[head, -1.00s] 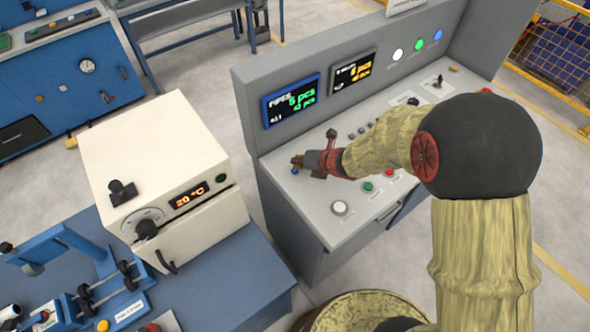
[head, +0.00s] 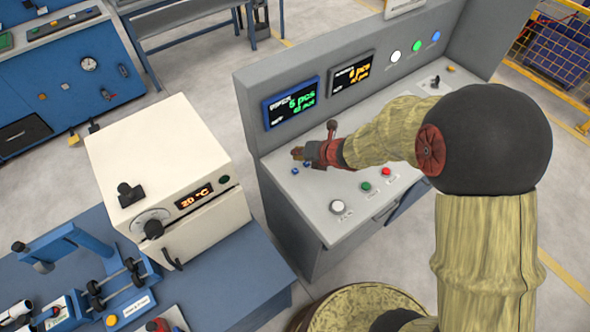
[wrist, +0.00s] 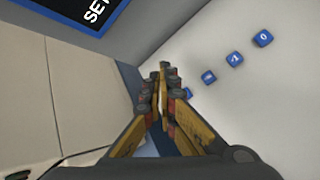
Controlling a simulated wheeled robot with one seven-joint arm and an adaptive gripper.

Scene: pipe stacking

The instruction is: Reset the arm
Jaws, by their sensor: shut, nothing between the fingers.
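My gripper (head: 297,153) is at the end of my outstretched arm, over the left end of the grey control console (head: 318,193). In the wrist view the two yellow fingers of my gripper (wrist: 160,70) meet at their tips, with nothing held between them. A row of small blue buttons (wrist: 234,57) lies on the console's pale top, to the right of the fingers. One of these blue buttons (head: 294,171) also shows just below the gripper in the head view. I cannot tell whether the fingers touch the console.
A white oven (head: 160,165) reading 20 °C stands on a blue bench (head: 245,262) at left. Two displays (head: 291,102) are on the console's upright back panel. Red, green and white buttons (head: 366,186) lie near its front edge. A round drum (head: 365,300) is below.

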